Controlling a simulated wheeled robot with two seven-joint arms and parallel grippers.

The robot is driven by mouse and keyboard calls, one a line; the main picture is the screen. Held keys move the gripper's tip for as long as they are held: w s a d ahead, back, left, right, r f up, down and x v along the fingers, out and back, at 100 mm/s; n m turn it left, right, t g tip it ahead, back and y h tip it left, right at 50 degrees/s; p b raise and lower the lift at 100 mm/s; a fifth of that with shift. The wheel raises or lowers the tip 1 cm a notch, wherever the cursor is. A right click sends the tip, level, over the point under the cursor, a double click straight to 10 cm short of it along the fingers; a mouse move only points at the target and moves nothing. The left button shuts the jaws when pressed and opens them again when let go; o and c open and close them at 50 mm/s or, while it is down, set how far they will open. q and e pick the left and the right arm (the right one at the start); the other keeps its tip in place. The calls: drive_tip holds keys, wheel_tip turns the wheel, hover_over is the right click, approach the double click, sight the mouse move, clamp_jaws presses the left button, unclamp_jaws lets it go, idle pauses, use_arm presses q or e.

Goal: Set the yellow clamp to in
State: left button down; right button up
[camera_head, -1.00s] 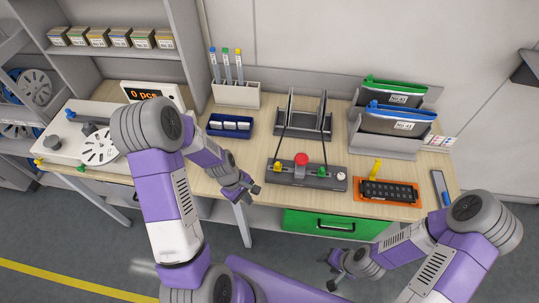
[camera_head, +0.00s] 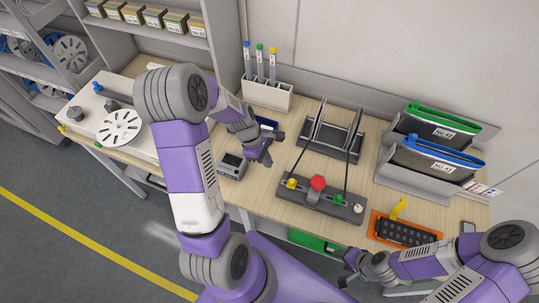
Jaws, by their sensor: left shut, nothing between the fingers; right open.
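The yellow clamp (camera_head: 399,208) is a small yellow lever standing tilted at the back edge of an orange fixture (camera_head: 374,228) that holds a black block, at the right of the bench. Its exact setting is too small to tell. My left gripper (camera_head: 264,160) is shut and empty, above the bench in front of the blue bin, well left of the clamp. My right gripper (camera_head: 345,272) is open and empty, low in front of the bench edge, left of and below the orange fixture.
A grey control box (camera_head: 318,198) with yellow, red, green and white buttons stands left of the orange fixture. Behind are a dark rack (camera_head: 333,140) and file holders (camera_head: 428,160). A small grey device (camera_head: 232,166) sits by my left gripper. A green drawer (camera_head: 313,241) is below.

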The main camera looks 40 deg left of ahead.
sight(289, 182)
use_arm(q)
drive_tip(key=d+f, duration=0.2)
drive_tip(key=w+d+f, duration=0.1)
drive_tip(key=d, duration=0.1)
drive_tip(key=d+f, duration=0.2)
drive_tip(key=shift+w+f, duration=0.25)
drive_tip(key=shift+f, duration=0.05)
drive_tip(key=shift+w, duration=0.1)
use_arm(e)
drive_tip(key=shift+w, duration=0.1)
use_arm(q)
drive_tip(key=shift+d, duration=0.15)
